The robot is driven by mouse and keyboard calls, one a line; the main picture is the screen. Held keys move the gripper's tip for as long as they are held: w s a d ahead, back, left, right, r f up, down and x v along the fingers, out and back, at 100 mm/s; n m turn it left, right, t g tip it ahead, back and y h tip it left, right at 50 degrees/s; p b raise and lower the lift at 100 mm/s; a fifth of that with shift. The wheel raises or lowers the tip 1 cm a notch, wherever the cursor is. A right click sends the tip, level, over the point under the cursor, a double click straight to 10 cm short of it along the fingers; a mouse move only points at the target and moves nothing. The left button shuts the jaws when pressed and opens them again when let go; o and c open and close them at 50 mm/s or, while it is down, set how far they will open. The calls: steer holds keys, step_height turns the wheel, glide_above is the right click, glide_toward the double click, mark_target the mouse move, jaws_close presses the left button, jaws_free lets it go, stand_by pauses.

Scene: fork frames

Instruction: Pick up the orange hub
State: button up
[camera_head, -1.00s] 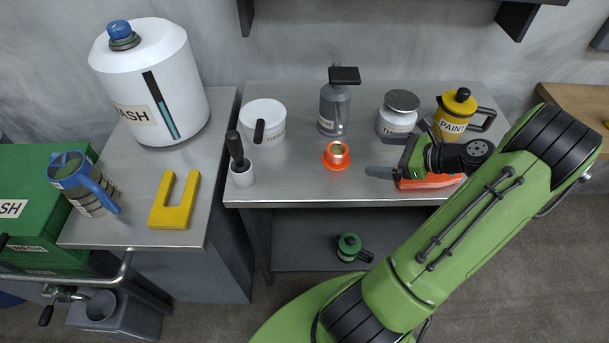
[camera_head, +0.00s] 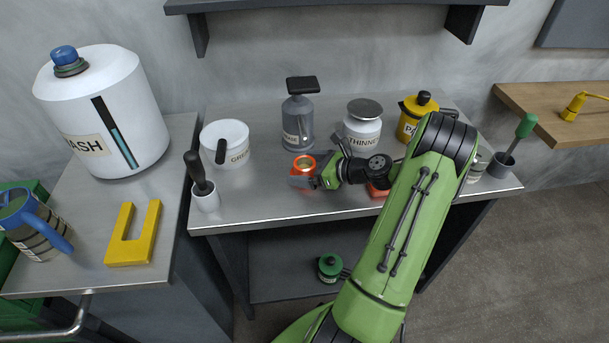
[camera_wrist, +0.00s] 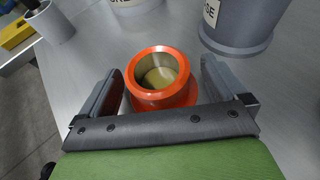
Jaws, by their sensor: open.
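The orange hub (camera_head: 304,163) stands upright on the grey metal table, near its middle. In the wrist view the hub (camera_wrist: 161,80) shows as an orange flanged ring with a pale inside. My gripper (camera_wrist: 160,85) is open, with one finger to the left of the hub and one to the right. The hub sits between the fingers, with gaps visible on both sides. In the head view my gripper (camera_head: 303,179) reaches the hub from the right and partly covers its lower part.
A grey can (camera_head: 298,122), a thinner can (camera_head: 362,127) and a white grease tub (camera_head: 226,144) stand behind the hub. A cup with a dark-handled tool (camera_head: 204,195) is to the left. An orange thing (camera_head: 378,190) lies under my arm. The yellow paint pot (camera_head: 413,120) is behind right.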

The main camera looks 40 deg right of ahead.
steer(key=shift+w+f, duration=0.15)
steer(key=shift+w, duration=0.2)
steer(key=shift+s, duration=0.1)
steer(key=c, duration=1.3)
steer(key=shift+a, duration=0.1)
